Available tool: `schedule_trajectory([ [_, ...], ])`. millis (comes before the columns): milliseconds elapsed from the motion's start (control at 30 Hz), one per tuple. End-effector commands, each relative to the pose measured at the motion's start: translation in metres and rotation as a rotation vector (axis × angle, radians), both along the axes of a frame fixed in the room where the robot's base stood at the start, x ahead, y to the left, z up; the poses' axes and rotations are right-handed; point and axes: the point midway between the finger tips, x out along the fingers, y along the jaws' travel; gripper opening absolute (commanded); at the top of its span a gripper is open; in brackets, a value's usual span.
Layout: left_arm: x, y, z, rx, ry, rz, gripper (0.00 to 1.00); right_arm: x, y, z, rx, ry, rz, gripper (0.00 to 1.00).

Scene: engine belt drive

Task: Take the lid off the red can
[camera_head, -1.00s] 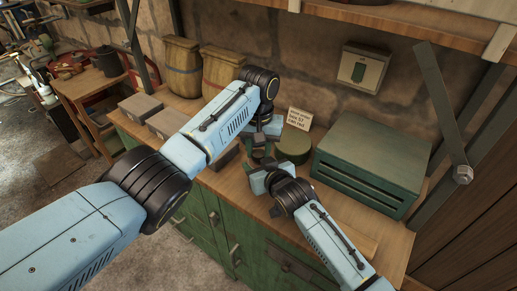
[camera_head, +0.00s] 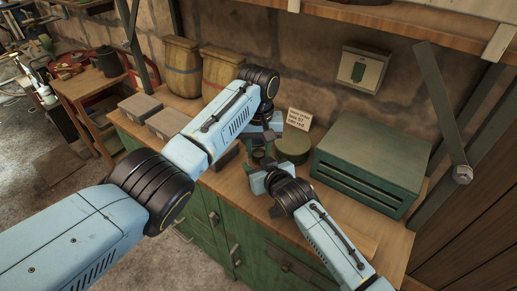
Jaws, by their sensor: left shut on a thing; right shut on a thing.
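My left gripper (camera_head: 262,139) comes down from the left arm. My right gripper (camera_head: 262,172) reaches in from the lower right, just below it in the picture. Both are shut around a small dark round thing (camera_head: 259,154) between them, which looks like a small can with its lid. The fingers hide most of it, and I see no red on it. I cannot tell where lid and can meet or whether they are apart. A larger green round tin (camera_head: 294,145) stands just right of the grippers on the wooden bench top (camera_head: 234,183).
A small note card (camera_head: 299,119) stands behind the green tin. A slatted green metal box (camera_head: 370,165) fills the right of the bench. The bench's front strip is bare.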

Motion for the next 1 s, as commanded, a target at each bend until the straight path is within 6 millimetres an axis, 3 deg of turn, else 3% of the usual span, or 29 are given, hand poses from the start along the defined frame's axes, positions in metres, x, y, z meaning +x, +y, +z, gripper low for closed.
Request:
schedule_trajectory([
  [1000, 0.001, 0.000, 0.028, -0.001, -0.003, 0.000, 0.04, -0.001, 0.000, -0.002, -0.002, 0.004, 0.000, 0.00],
])
